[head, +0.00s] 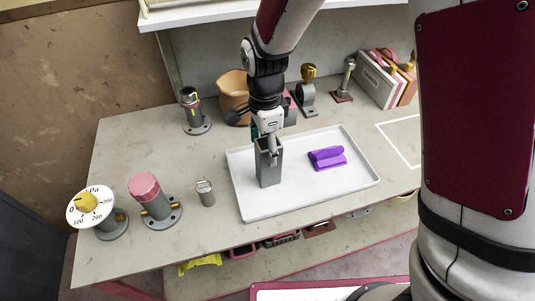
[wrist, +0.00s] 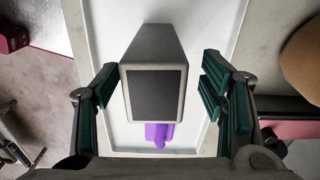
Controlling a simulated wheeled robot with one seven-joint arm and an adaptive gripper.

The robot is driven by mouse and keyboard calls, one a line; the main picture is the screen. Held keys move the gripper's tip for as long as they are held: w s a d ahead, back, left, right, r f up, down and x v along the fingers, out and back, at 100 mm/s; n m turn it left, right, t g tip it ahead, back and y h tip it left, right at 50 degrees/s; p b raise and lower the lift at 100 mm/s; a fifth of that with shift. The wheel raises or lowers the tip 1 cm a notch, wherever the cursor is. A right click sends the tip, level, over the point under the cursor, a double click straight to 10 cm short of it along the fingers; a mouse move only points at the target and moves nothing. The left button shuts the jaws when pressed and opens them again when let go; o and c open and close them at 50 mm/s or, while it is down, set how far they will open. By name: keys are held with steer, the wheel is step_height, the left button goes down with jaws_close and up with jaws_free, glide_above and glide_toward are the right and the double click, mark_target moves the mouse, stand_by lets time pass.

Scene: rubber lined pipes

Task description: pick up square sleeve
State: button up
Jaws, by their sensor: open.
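The square sleeve (head: 269,164) is a grey upright square tube with a dark open top, standing on the left part of a white tray (head: 328,191). In the wrist view the sleeve (wrist: 154,50) is seen from above, its square mouth facing the camera. My gripper (head: 267,138) is over the top of the sleeve. In the wrist view my gripper (wrist: 160,92) is open, with one teal-padded finger on each side of the sleeve and a gap on both sides; it is not holding it. A purple block (head: 327,158) lies on the tray to the right of the sleeve.
A pink-capped pipe fitting (head: 152,196), a gauge (head: 92,206) and a small metal cylinder (head: 205,192) stand left of the tray. Behind are a flanged fitting (head: 193,111), an orange-tan container (head: 233,95) and several upright books or boxes (head: 384,78). The tray's front is clear.

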steer(key=shift+s+d+f+p, duration=0.1)
steer(key=shift+d+f+p, duration=0.1)
steer(key=shift+f, duration=1.4)
steer(key=shift+s+d+f+p, duration=0.1)
steer(key=shift+d+f, duration=0.05)
steer(key=shift+f, duration=1.4)
steer(key=shift+w, duration=0.1)
jaws_close()
steer(key=shift+r, duration=0.1)
